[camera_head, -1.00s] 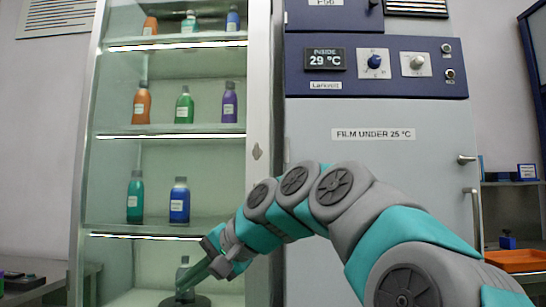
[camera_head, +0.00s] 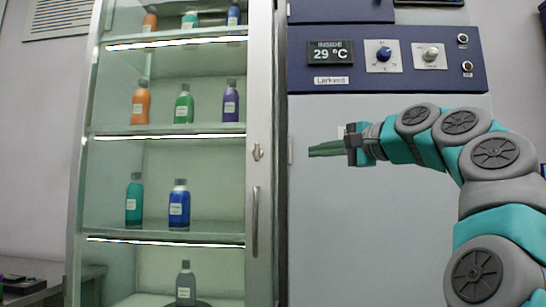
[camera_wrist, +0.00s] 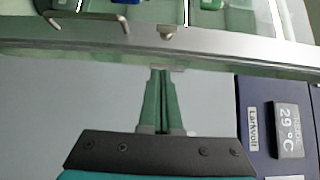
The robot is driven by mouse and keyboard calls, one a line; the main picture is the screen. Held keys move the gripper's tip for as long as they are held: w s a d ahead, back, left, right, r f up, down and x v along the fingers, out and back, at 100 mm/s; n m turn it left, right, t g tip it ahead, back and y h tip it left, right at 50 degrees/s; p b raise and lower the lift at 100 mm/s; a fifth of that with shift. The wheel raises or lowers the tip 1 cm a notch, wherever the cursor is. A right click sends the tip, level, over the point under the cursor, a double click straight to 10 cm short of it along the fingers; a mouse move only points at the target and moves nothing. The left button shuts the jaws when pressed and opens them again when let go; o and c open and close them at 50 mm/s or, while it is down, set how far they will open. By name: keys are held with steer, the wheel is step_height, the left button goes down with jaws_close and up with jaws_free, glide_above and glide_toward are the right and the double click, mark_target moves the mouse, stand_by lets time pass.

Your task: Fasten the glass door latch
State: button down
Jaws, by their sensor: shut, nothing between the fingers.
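The glass door (camera_head: 200,190) stands upright in its pale metal frame, seemingly closed; I cannot tell if it is fully shut. Its small latch (camera_head: 257,152) sits on the right frame post, above a vertical handle (camera_head: 255,222). The latch (camera_wrist: 167,32) and handle (camera_wrist: 85,18) also show in the wrist view. My gripper (camera_head: 310,150) is right of the latch, level with it and apart from it, with green fingers together and empty. In the wrist view the fingertips (camera_wrist: 163,72) point at a small pale plate (camera_wrist: 172,68) beside the door frame.
A grey cabinet (camera_head: 340,230) with a blue control panel (camera_head: 400,57) stands right of the door; its display reads 29 °C. Several bottles stand on shelves behind the glass, including an orange bottle (camera_head: 141,102) and a blue bottle (camera_head: 179,204). A dark bench (camera_head: 40,285) is at lower left.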

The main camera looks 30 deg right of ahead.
steer(key=shift+w, duration=0.1)
glide_toward(257, 152)
steer(key=w+d+f, duration=0.1)
steer(key=w+d, duration=0.3)
steer(key=w, duration=0.1)
steer(key=a, duration=0.1)
steer(key=w+a, duration=0.1)
steer(key=a, duration=0.2)
steer(key=shift+w+f, duration=0.15)
steer(key=shift+w, duration=0.25)
